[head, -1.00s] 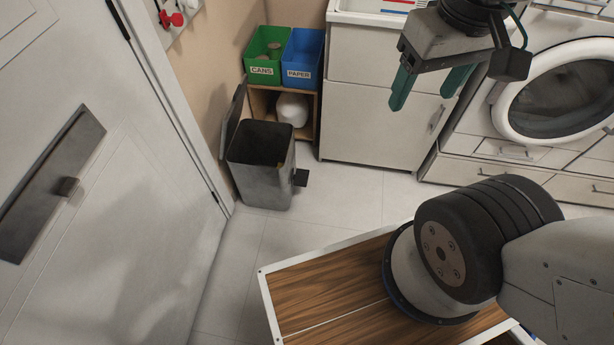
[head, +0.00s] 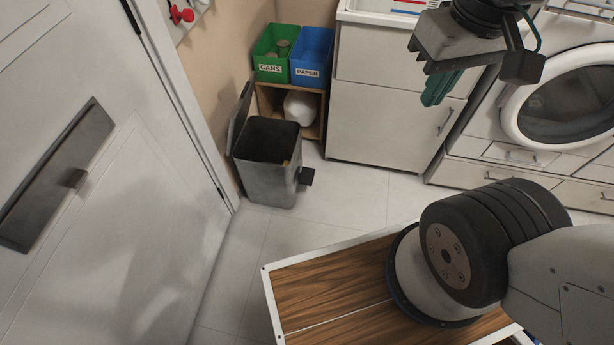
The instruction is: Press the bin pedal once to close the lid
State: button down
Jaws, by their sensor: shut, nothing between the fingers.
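A dark grey pedal bin (head: 268,178) stands on the floor beside the door frame. Its lid (head: 240,112) is up, tilted back toward the wall, and the bin's mouth is open. A small black pedal (head: 306,176) sticks out from the bin's right side. My gripper (head: 436,97) hangs at the upper right in front of the white cabinet, well away from the bin and pedal. Its green fingers are together and hold nothing.
A wooden shelf (head: 321,118) behind the bin holds a green CANS box (head: 270,72), a blue PAPER box (head: 308,74) and a white rounded item (head: 300,107). A white cabinet (head: 385,125) and a washing machine (head: 560,105) stand to the right. Tiled floor (head: 350,197) right of the pedal is clear.

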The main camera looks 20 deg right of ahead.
aim_at(306, 177)
jog(key=z, duration=0.65)
jog(key=k, duration=0.3)
jog(key=u, duration=1.35)
jog(key=i, duration=1)
